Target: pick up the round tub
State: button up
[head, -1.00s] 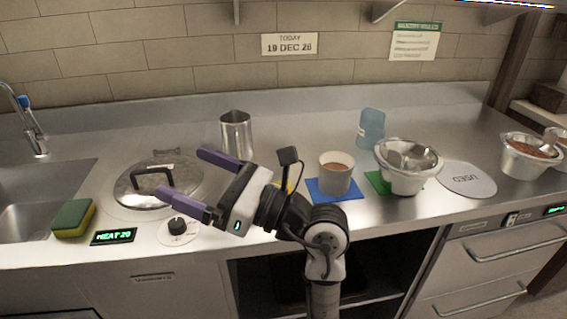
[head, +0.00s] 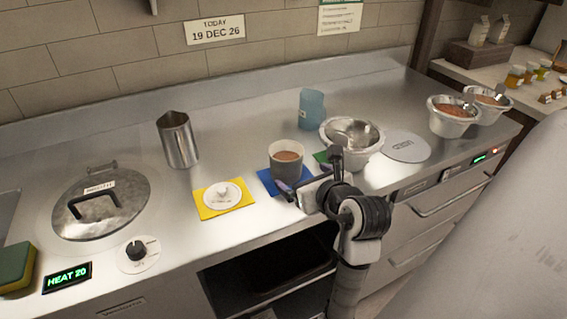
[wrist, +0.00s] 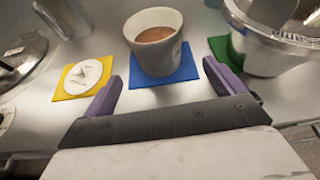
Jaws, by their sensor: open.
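The round tub (head: 286,171) is a pale grey cup-shaped tub with brown sauce inside. It stands upright on a blue mat (head: 266,181) near the front of the steel counter. In the wrist view the tub (wrist: 157,58) sits ahead of my gripper (wrist: 163,78), between the lines of its two purple fingers. My gripper is open and empty. In the head view my gripper (head: 302,184) is on the front right side of the tub, and one finger is largely hidden. I cannot tell whether a finger touches the tub.
A metal bowl (head: 368,158) stands close on the right, over a green mat (wrist: 219,46). A white round lid (head: 222,194) lies on a yellow mat (head: 206,209) to the left. A blue cup (head: 311,109) and a steel jug (head: 178,140) stand behind. A lidded pan (head: 125,217) is further left.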

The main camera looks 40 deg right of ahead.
aim_at(294, 172)
jog(key=x, duration=0.3)
jog(key=shift+w, duration=0.15)
jog(key=shift+f+p+x, duration=0.15)
jog(key=shift+p+x, duration=0.5)
jog(key=shift+x, duration=0.7)
jog(key=shift+f+p+x, duration=0.1)
jog(key=shift+p+x, duration=0.5)
jog(key=shift+x, duration=0.8)
jog(key=shift+a+r, duration=0.1)
jog(key=c, duration=1.3)
jog(key=shift+c, duration=0.2)
notch_tip(294, 172, up, 20)
jog(key=b, duration=0.2)
jog(key=shift+b, duration=0.3)
